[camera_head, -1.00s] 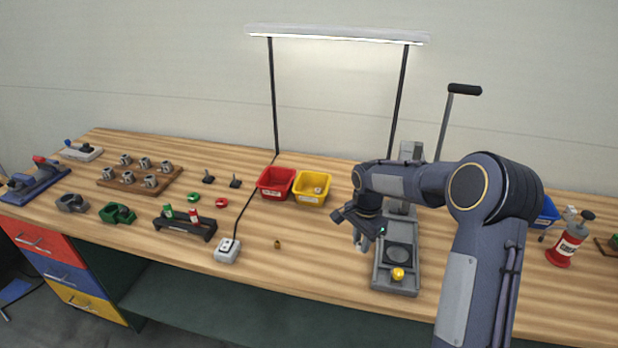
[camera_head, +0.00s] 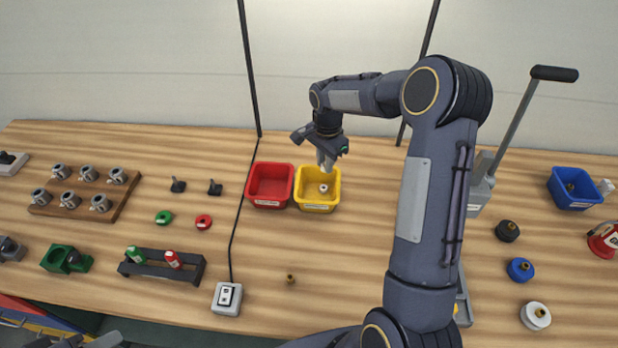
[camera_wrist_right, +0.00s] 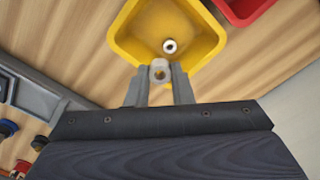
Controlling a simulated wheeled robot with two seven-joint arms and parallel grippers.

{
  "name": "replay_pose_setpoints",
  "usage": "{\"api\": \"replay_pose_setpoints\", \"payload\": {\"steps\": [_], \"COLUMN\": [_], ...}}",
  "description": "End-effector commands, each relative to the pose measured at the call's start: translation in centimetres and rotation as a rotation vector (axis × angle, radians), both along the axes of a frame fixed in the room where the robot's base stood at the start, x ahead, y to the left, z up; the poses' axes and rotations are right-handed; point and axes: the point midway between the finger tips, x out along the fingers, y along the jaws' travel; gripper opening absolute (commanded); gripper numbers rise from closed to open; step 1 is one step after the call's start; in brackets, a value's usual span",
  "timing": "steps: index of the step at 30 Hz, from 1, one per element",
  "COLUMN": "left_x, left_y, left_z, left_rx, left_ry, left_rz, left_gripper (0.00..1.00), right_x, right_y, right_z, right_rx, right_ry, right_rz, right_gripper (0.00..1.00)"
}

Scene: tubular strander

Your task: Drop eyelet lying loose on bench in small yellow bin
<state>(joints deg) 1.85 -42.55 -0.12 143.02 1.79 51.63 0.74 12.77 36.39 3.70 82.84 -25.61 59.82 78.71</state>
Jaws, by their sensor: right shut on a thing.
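My right gripper (camera_head: 325,166) is over the small yellow bin (camera_head: 318,208), near its back edge. In the right wrist view my right gripper (camera_wrist_right: 159,78) is shut on a small pale ring, the eyelet (camera_wrist_right: 160,70), held between its fingertips beside the yellow bin's rim (camera_wrist_right: 125,45) in the picture. Another small ring (camera_wrist_right: 170,46) lies on the bin floor; it also shows in the head view (camera_head: 323,187). The held eyelet cannot be made out in the head view.
A red bin (camera_head: 269,186) stands against the yellow bin's left side. A small brass piece (camera_head: 290,279) lies on the bench in front. A white switch box (camera_head: 227,298) and a dark rack (camera_head: 161,266) stand front left. A blue bin (camera_head: 574,188) is far right.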

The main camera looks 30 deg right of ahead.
Motion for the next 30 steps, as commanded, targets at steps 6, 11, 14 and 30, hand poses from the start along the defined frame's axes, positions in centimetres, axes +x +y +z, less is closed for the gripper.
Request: {"api": "replay_pose_setpoints", "payload": {"steps": [6,11,14,30], "left_x": [0.0,0.0,0.0,0.0], "left_y": [0.0,0.0,0.0,0.0], "left_z": [-0.6,-1.2,-2.1,-2.7], "left_rx": [0.000,0.000,0.000,0.000], "left_ry": [0.000,0.000,0.000,0.000], "left_rz": [0.000,0.000,0.000,0.000], "left_gripper": [0.36,0.36,0.36,0.36], "right_x": [0.0,-0.1,-0.1,0.0], "right_y": [0.0,0.0,0.0,0.0], "right_z": [-1.5,-3.4,-4.7,-5.9], "right_rx": [0.001,0.000,0.000,0.000], "right_ry": [0.001,0.002,0.002,0.000], "right_rz": [-0.001,0.000,0.000,0.000], "right_gripper": [0.00,0.00,0.00,0.32]}}
